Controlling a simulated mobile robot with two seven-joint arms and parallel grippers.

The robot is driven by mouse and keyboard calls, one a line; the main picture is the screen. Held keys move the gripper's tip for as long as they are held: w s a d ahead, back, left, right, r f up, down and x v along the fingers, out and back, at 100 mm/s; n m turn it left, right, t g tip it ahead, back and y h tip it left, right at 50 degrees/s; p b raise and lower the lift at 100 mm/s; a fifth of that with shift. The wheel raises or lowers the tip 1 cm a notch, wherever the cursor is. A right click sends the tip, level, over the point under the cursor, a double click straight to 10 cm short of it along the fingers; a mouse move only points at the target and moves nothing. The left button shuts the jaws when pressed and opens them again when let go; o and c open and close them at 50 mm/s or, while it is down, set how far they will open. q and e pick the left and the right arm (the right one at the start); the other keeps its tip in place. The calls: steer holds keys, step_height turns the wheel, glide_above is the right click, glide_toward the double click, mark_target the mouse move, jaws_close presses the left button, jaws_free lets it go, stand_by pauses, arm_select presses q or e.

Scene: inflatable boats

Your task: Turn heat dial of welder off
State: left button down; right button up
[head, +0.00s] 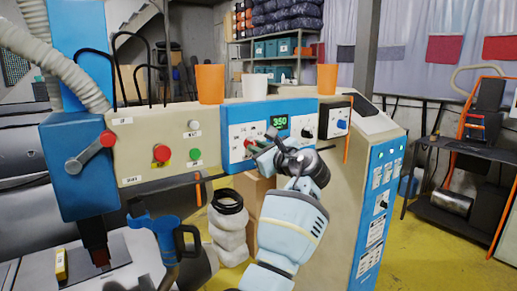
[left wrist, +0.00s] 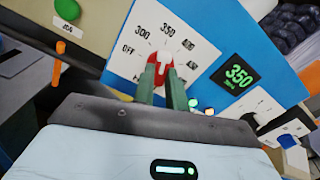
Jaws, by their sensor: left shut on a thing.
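The heat dial (left wrist: 163,60) is a red knob with a white mark on a white scale plate in the left wrist view. My left gripper (left wrist: 165,74) has both fingers closed around the knob. In the head view my left gripper (head: 262,146) reaches the blue-and-white panel of the welder (head: 233,120) and covers most of the dial. My right gripper is not in view.
A red button (head: 161,153) and a green button (head: 195,154) sit on the beige panel left of the dial. A black knob (head: 306,132) is right of it. Orange cups (head: 210,83) stand on top of the machine. A lever with a red knob (head: 107,139) is at left.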

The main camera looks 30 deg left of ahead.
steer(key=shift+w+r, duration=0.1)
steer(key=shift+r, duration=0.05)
arm_select(q)
steer(key=shift+n, duration=7.9)
steer(key=c, duration=1.4)
jaws_free()
steer(key=shift+c, duration=0.2)
steer(key=shift+d, duration=0.1)
